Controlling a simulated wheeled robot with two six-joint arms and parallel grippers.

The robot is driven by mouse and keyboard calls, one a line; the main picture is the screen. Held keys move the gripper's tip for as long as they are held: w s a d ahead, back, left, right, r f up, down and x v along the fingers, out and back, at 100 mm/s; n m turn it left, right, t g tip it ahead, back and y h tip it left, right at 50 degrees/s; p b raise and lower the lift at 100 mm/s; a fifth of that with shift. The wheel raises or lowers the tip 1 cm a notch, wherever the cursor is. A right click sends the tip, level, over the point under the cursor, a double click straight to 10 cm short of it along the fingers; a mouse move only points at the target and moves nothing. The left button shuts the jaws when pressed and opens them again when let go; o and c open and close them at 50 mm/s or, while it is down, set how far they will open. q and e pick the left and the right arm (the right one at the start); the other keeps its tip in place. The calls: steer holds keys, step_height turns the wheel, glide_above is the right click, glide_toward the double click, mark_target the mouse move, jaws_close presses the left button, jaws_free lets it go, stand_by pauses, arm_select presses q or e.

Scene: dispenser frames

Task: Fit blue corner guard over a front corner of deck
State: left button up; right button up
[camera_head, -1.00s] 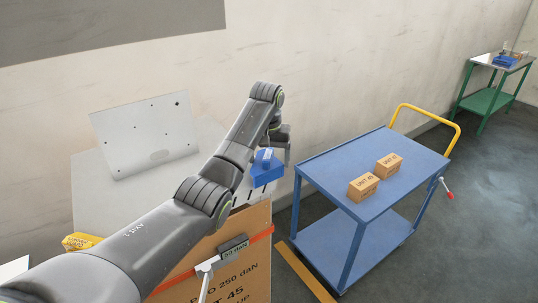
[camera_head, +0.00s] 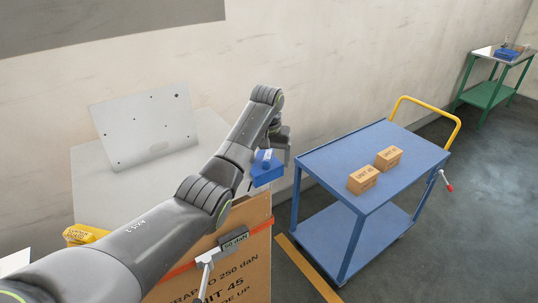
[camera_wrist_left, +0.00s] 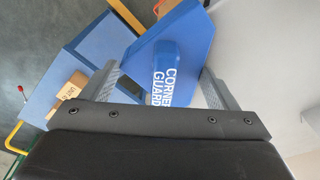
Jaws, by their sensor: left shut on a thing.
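The blue corner guard (camera_head: 267,172) is in my left gripper (camera_head: 279,146), just above the cardboard-brown crate's right front top corner. In the left wrist view, its raised grip (camera_wrist_left: 166,72) lettered CORNER GUARD sits between the two fingers, and its wide blue body (camera_wrist_left: 190,40) extends beyond them. The pale grey deck (camera_head: 92,180) lies on top of the crate; my left arm hides much of its front edge and right side. I cannot tell whether the guard touches the corner. My right gripper is not in view.
A yellow corner guard (camera_head: 86,235) is at the deck's left front. A strap (camera_head: 180,268) with a grey 50 daN tensioner (camera_head: 233,242) crosses the crate front (camera_head: 255,275). A blue cart (camera_head: 325,165) with two boxes stands right; a green table (camera_head: 488,95) is farther back.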

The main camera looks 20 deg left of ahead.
arm_select(q)
steer(key=shift+f, duration=0.3)
steer(key=o, duration=0.9)
